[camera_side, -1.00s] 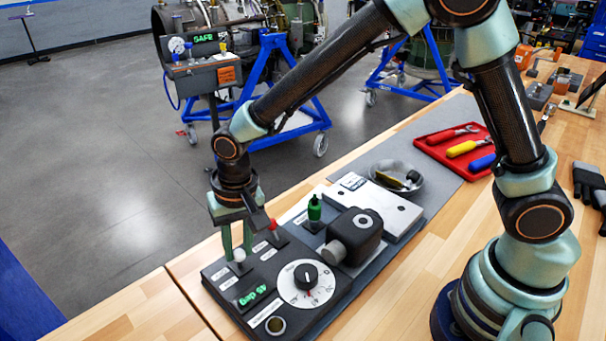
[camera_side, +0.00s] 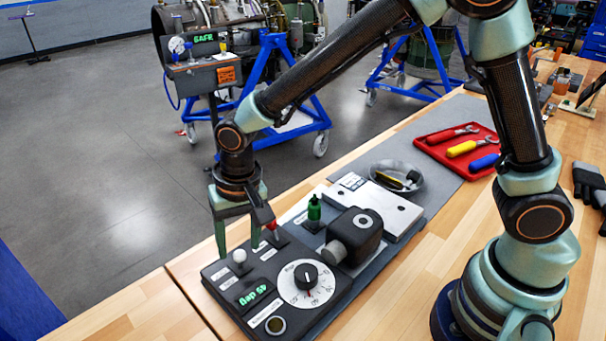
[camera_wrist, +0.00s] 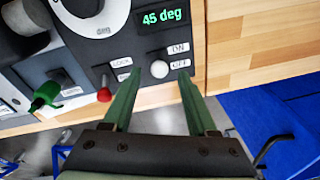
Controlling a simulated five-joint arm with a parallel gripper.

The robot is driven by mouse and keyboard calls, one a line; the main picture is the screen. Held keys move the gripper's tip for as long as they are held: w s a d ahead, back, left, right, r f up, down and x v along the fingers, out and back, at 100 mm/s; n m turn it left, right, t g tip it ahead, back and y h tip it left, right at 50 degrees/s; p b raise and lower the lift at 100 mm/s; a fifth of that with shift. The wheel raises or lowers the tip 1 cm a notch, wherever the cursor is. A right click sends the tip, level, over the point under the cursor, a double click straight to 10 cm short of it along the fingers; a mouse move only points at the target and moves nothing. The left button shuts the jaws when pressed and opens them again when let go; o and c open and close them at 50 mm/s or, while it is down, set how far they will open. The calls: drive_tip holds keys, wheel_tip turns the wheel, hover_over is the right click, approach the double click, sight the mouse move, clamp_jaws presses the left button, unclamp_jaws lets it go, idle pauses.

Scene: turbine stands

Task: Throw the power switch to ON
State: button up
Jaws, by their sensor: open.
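The power switch is a small toggle with a white ball tip (camera_side: 239,256), at the far left corner of the dark control panel (camera_side: 325,308). In the wrist view its ball (camera_wrist: 159,69) sits beside the OFF label (camera_wrist: 180,64), with the ON label (camera_wrist: 179,48) just above that. The lever seems to lean toward OFF. My gripper (camera_side: 239,248) is open and empty, pointing down over the switch. In the wrist view the ball lies between the fingertips of my gripper (camera_wrist: 160,76), with a gap on both sides. Whether the tips are level with the ball is unclear.
A red-tipped lever (camera_side: 273,226) stands close to my right finger. A round dial (camera_side: 307,283) and a green "45 deg" display (camera_wrist: 162,17) are on the panel. A green-handled part (camera_side: 314,210) and a dark motor-like block (camera_side: 354,236) stand farther right.

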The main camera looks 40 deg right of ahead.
sight(243, 252)
wheel_tip(243, 252, up, 10)
drive_tip(key=s, duration=0.1)
drive_tip(key=shift+d+r, duration=0.2)
drive_tip(key=shift+d, duration=0.1)
drive_tip(key=shift+g, duration=0.4)
drive_tip(key=f, duration=0.8)
drive_tip(key=w+f, duration=0.1)
drive_tip(key=f, duration=0.3)
drive_tip(key=shift+w+a+f, duration=0.1)
drive_tip(key=shift+a+f, duration=0.05)
drive_tip(key=shift+a, duration=0.2)
